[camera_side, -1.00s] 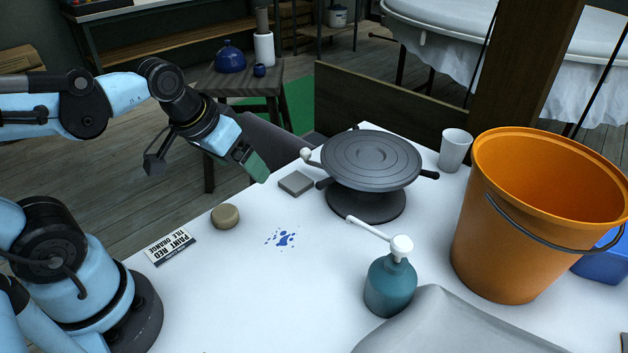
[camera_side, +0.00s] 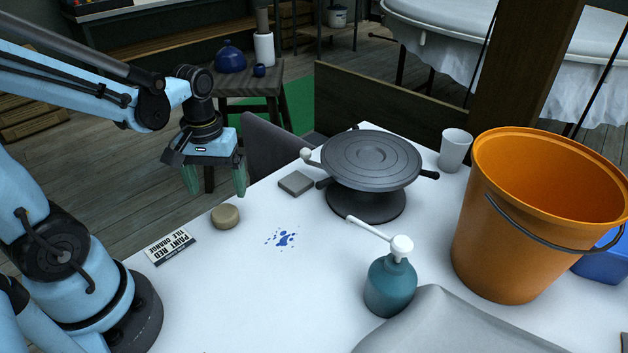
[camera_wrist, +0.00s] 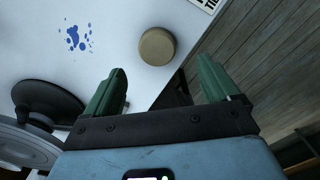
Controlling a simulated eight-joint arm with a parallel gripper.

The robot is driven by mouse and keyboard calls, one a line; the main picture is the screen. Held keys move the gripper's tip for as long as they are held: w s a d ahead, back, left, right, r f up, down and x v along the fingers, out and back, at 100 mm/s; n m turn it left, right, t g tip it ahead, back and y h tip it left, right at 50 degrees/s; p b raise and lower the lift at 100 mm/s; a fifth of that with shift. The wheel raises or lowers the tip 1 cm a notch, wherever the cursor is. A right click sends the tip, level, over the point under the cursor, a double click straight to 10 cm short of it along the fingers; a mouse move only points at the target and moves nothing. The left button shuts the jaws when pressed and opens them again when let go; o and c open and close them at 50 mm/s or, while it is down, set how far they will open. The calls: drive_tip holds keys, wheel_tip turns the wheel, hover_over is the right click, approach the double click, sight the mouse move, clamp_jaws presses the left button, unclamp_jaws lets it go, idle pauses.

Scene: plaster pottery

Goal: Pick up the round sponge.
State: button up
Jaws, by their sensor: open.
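The round sponge (camera_side: 226,217) is a small tan disc lying flat on the white table near its left edge, beside a printed card. My gripper (camera_side: 216,180) is open and empty, with its green fingers pointing down, above and behind the sponge in the side view. In the wrist view the sponge (camera_wrist: 157,46) is fully visible, beyond the fingertips and roughly between their lines. My gripper's two fingers (camera_wrist: 160,80) are spread wide there and do not touch it.
A grey square block (camera_side: 296,183) and a dark turntable (camera_side: 370,162) stand to the right of the sponge. Blue paint spots (camera_side: 284,238) mark the table. A teal pump bottle (camera_side: 390,285) and an orange bucket (camera_side: 510,240) stand farther right. The printed card (camera_side: 171,247) lies left of the sponge.

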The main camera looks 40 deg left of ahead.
sight(224, 211)
drive_tip(key=shift+w+d+f, duration=0.1)
drive_tip(key=shift+d+f, duration=0.05)
drive_tip(key=shift+f, duration=3.25)
drive_tip(key=shift+c, duration=0.3)
drive_tip(key=c, duration=1.2)
drive_tip(key=shift+o, duration=0.2)
drive_tip(key=shift+r, duration=0.15)
drive_tip(key=shift+r, duration=0.45)
wheel_tip(224, 211, up, 3)
drive_tip(key=shift+r, duration=0.1)
drive_tip(key=s+d+r, duration=0.3)
drive_tip(key=d+r, duration=0.3)
drive_tip(key=d, duration=0.5)
drive_tip(key=shift+s+r, duration=0.2)
drive_tip(key=shift+r, duration=0.1)
drive_tip(key=shift+d, duration=0.1)
